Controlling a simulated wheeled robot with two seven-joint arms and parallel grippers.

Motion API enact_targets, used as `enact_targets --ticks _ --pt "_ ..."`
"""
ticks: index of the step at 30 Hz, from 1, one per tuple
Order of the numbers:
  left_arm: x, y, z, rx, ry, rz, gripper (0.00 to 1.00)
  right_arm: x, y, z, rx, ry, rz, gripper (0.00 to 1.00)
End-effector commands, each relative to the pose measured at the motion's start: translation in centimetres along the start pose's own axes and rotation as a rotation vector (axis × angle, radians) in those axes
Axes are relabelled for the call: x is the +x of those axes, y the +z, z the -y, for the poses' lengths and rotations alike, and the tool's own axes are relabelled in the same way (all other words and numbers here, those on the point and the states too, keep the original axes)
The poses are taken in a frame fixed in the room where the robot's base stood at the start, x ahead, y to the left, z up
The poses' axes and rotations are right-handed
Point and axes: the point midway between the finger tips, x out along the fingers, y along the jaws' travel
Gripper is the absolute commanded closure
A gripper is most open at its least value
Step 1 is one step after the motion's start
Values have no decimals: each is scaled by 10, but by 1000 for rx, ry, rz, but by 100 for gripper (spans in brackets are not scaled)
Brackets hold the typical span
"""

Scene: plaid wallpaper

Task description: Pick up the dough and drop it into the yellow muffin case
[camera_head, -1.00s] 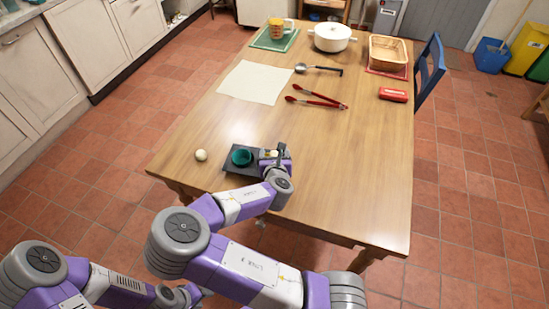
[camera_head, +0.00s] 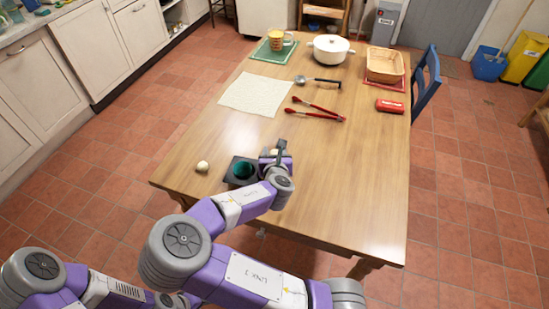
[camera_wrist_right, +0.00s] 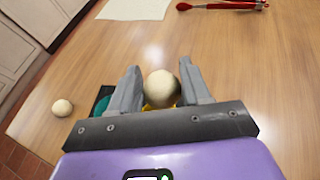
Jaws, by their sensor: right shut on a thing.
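My right gripper (camera_head: 278,152) is shut on a pale ball of dough (camera_wrist_right: 162,86), held between its two grey fingers in the right wrist view. The dough also shows partly in the head view (camera_head: 274,152). Bits of the yellow muffin case (camera_wrist_right: 148,107) show just below the dough; the rest is hidden by the gripper. I cannot tell whether the dough touches the case. A teal case (camera_head: 243,169) sits in the dark tray (camera_head: 234,179), left of the gripper. A second dough ball (camera_head: 202,166) lies on the table left of the tray. My left gripper is not in view.
Red tongs (camera_head: 318,114), a ladle (camera_head: 318,80) and a pale sheet (camera_head: 256,94) lie farther back on the wooden table (camera_head: 340,190). The table's right side is clear.

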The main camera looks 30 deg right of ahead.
Motion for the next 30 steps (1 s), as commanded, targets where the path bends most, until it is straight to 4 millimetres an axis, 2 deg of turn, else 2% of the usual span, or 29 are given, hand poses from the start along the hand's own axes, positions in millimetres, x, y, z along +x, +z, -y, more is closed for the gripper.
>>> enact_targets --ticks 1,6,17,20,27,30 --pt "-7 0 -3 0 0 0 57 -5 12 -1 1 2 2 87" --pt "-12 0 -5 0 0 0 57 -10 26 0 0 1 0 87" --pt "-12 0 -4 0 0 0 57 -11 26 -1 -3 3 -1 87" --pt "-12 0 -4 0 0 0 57 -12 16 -12 -23 44 -3 87" --pt "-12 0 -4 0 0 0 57 -28 -41 -74 -136 299 -4 87" --pt "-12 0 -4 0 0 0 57 -37 -60 -92 -167 385 -4 87"
